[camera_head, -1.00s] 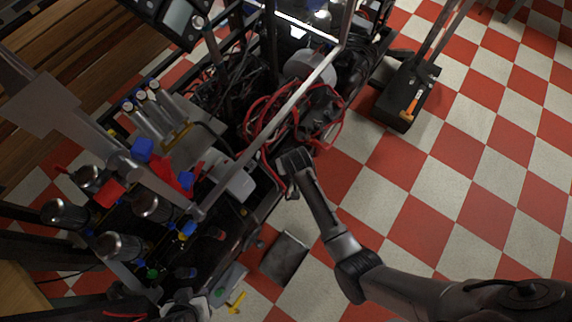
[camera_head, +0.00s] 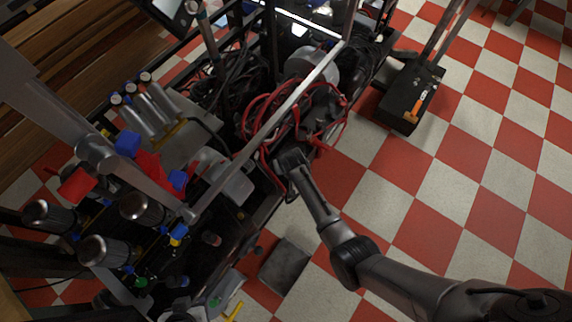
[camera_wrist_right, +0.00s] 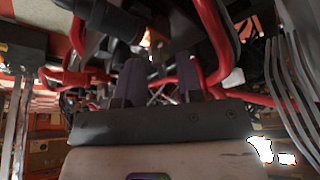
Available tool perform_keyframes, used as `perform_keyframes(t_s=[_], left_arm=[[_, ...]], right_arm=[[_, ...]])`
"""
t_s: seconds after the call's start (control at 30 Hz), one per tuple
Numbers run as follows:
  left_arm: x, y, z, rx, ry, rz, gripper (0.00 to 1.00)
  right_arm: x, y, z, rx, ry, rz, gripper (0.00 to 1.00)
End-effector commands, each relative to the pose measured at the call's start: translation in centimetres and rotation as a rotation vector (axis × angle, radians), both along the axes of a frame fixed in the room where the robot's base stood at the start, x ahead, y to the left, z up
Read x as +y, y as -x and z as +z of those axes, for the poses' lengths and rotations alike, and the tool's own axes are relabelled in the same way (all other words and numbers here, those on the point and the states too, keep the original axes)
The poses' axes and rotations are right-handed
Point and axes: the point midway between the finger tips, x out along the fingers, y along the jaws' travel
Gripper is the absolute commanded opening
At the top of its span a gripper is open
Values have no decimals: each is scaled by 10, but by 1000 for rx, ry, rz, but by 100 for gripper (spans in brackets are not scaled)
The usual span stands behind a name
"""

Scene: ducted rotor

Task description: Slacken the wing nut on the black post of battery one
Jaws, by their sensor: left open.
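I cannot make out the wing nut, the black post or battery one for certain in the head view. My right gripper (camera_head: 290,162) is at the machine's right side beside red cables. In the right wrist view its two fingers (camera_wrist_right: 160,80) stand apart, with red tubes (camera_wrist_right: 210,45) around and beyond them. I see nothing clearly gripped between them.
The machine carries dark cylinders (camera_head: 107,250), silver cylinders (camera_head: 150,115), red cables (camera_head: 268,110) and a metal frame bar (camera_head: 265,130). A dark flat block (camera_head: 285,266) lies on the floor. A black trolley (camera_head: 412,95) stands at upper right. The checkered floor at right is clear.

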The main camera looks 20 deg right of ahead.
Motion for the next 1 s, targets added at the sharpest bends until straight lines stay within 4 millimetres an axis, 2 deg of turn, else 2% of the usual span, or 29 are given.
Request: perform_keyframes(t_s=[0.17,0.5,0.73,1.0], left_arm=[[-2,0,0,0,7,5,43],[-2,0,0,0,7,5,43],[0,0,2,0,0,0,43],[2,0,32,-1,-5,-4,43]], right_arm=[[0,0,0,0,0,0,32],[0,0,0,0,0,0,0],[0,0,1,0,0,6,0],[-2,0,5,3,2,188,0]])
